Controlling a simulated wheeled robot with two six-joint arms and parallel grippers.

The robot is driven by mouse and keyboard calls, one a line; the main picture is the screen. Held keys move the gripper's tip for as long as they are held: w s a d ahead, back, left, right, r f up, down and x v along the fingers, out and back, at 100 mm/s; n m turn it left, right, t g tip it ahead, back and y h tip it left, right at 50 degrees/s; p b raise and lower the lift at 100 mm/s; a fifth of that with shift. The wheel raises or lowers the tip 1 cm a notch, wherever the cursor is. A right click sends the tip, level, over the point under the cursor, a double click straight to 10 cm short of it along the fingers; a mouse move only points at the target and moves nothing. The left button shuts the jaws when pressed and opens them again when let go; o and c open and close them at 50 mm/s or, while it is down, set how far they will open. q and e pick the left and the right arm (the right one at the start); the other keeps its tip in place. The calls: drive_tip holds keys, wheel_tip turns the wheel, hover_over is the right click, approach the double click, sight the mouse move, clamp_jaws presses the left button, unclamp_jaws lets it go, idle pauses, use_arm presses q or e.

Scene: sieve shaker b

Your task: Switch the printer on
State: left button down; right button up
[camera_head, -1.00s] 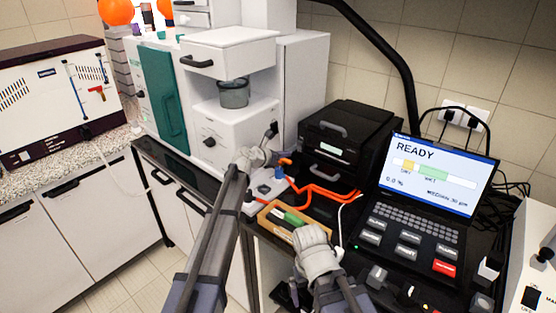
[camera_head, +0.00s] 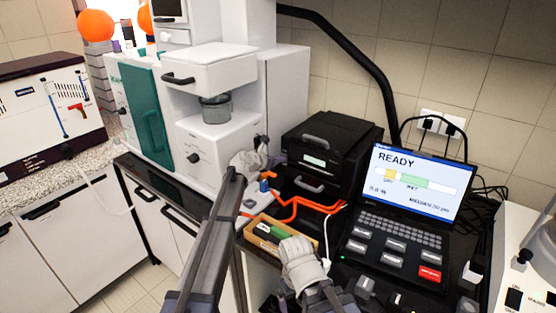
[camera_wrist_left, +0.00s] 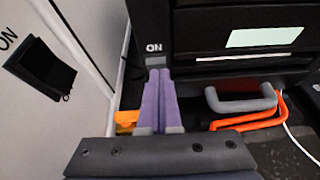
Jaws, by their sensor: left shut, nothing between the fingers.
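The printer (camera_head: 318,146) is a black box with a small pale display, left of the laptop in the head view. In the head view the left gripper (camera_head: 250,160) is between the white machine and the printer. My right gripper (camera_head: 300,258) is over the wooden tray's near side, its fingertips hidden.
Orange tubing (camera_head: 300,205) runs in front of the printer. A wooden tray (camera_head: 256,242) and a laptop (camera_head: 415,195) showing READY crowd the bench.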

drive_tip(key=shift+r, duration=0.65)
drive_tip(key=shift+r+p, duration=0.1)
drive_tip(key=shift+p, duration=0.25)
drive_tip(key=shift+r+p, duration=0.7)
